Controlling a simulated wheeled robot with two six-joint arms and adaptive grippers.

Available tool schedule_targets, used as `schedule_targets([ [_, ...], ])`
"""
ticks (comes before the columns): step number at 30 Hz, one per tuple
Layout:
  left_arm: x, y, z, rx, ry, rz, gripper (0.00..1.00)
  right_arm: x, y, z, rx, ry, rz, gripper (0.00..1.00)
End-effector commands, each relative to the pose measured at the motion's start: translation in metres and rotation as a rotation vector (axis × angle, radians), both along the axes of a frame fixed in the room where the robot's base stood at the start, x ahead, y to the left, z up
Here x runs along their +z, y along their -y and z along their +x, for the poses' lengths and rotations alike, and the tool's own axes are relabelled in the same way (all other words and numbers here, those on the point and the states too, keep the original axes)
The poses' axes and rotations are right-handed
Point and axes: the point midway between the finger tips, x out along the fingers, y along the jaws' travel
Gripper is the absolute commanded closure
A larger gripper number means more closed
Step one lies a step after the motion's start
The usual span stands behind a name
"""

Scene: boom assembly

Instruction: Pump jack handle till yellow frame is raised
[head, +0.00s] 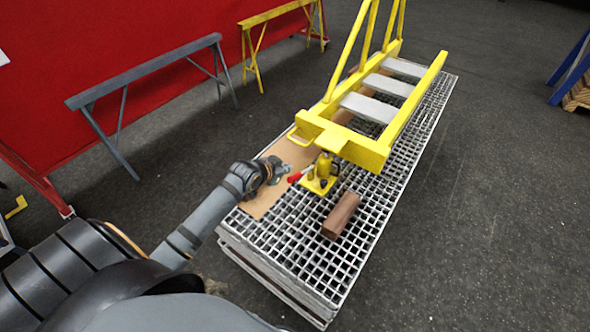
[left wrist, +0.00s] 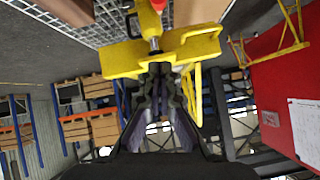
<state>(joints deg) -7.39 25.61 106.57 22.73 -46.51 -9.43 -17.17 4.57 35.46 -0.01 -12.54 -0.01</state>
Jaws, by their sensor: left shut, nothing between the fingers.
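The yellow bottle jack (head: 321,172) stands upright on the grating under the near end of the yellow frame (head: 345,146). Its red handle end (head: 294,178) points left toward my left gripper. My left gripper (head: 284,170) is shut and empty, close beside the handle; whether they touch I cannot tell. In the left wrist view, my fingers (left wrist: 160,72) are together before the yellow frame (left wrist: 200,43). The jack (left wrist: 147,20), a metal rod and a red part (left wrist: 158,4) show at the top. The rod reaches the frame. My right gripper is out of view.
A brown wooden block (head: 340,215) lies on the metal grating (head: 290,240) right of the jack. A cardboard sheet (head: 262,204) lies under my gripper. Grey (head: 150,66) and yellow (head: 245,40) sawhorses stand by the red wall.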

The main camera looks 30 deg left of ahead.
Motion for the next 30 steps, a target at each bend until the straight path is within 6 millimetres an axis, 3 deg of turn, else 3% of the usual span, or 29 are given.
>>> schedule_targets([
  [8, -0.007, 0.001, 0.01, 0.002, 0.003, -0.004, 1.0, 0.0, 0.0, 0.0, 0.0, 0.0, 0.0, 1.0],
  [21, -0.064, 0.007, 0.081, 0.001, 0.001, -0.003, 1.0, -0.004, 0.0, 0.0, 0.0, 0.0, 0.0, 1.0],
  [30, -0.096, -0.003, 0.063, -0.001, 0.001, 0.001, 1.0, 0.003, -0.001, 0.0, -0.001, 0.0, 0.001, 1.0],
])
